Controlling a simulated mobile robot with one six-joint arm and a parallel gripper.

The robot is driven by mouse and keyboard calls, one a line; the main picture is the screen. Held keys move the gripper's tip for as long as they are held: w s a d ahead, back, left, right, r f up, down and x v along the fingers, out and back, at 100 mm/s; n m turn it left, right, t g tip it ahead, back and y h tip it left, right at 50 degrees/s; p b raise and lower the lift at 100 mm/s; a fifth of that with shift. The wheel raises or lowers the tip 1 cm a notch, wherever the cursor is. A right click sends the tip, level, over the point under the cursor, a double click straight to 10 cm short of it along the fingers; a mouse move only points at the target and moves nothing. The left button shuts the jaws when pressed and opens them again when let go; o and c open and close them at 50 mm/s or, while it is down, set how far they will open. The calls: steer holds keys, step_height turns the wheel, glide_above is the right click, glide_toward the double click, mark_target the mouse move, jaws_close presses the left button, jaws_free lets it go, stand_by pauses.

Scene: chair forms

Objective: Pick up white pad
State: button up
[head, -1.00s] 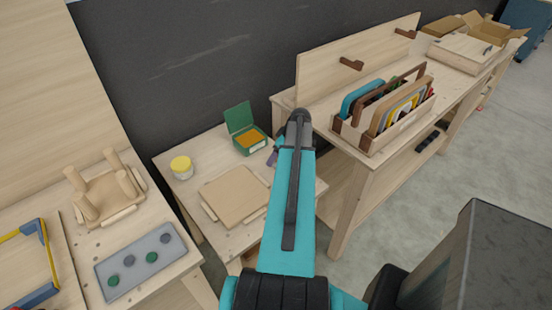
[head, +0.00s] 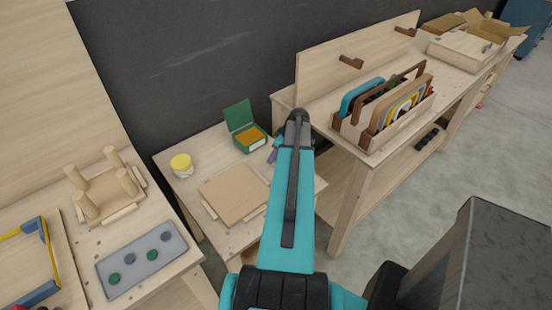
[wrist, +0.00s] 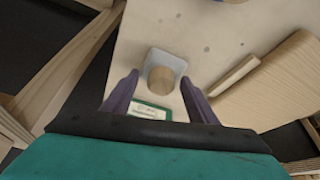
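A pale grey-white rounded piece (wrist: 177,62) with a round tan middle lies on the wooden table in the wrist view; it looks most like the white pad. My gripper (wrist: 158,84) is open, with its two purple fingers spread on either side of the piece's near part. I cannot tell how high above it they are. A green-edged white rectangle (wrist: 145,110) shows between the fingers, partly hidden by my gripper body. In the head view my gripper (head: 276,149) is over the small table, and my arm hides the piece.
A square wooden board (head: 235,193) lies on the small table (head: 185,193) beside my gripper. An open green box (head: 249,135) and a yellow-lidded jar (head: 181,165) stand behind it. A taller bench with a tool caddy (head: 365,139) is close on the right.

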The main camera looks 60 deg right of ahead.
steer(key=shift+c, duration=0.7)
steer(key=shift+r+b, duration=0.3)
steer(key=shift+r, duration=0.2)
jaws_close()
steer(key=shift+r+b, duration=1.45)
steer(key=shift+r, duration=3.05)
